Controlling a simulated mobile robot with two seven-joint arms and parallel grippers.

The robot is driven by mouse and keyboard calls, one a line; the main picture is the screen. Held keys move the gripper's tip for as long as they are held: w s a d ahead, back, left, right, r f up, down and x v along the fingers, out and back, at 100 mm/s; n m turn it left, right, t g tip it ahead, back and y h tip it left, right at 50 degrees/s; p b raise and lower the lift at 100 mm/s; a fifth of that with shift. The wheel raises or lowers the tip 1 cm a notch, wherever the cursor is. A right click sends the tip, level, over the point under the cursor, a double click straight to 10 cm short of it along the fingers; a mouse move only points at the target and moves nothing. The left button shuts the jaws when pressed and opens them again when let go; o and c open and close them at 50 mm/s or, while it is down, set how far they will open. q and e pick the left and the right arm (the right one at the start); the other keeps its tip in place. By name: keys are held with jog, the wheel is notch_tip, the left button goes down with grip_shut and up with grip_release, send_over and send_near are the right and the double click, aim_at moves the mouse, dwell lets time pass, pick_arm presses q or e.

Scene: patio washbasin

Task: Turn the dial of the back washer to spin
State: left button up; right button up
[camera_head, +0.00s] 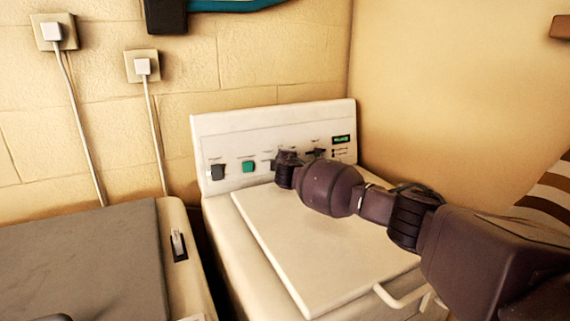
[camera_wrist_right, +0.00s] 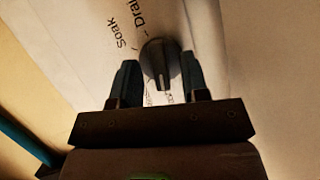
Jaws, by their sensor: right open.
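The washer (camera_head: 240,127) with the white upright control panel stands against the back wall, its lid (camera_head: 300,235) closed. My right arm reaches over the lid to the panel, and the right gripper (camera_head: 287,160) covers part of it. In the right wrist view, a dark round dial (camera_wrist_right: 160,58) with a raised grip bar sits between the two fingertips of my open right gripper (camera_wrist_right: 160,80). Printed words beside it read "Soak" and, partly cut off, "Drai". I cannot tell whether the fingers touch the dial.
The panel also bears a black knob (camera_head: 217,171), a green knob (camera_head: 249,166) and a small green display (camera_head: 343,139). A second machine with a grey top (camera_head: 80,260) stands to the left. Two wall sockets (camera_head: 143,67) have hanging cords. A plain wall is close on the right.

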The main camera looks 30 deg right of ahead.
grip_shut()
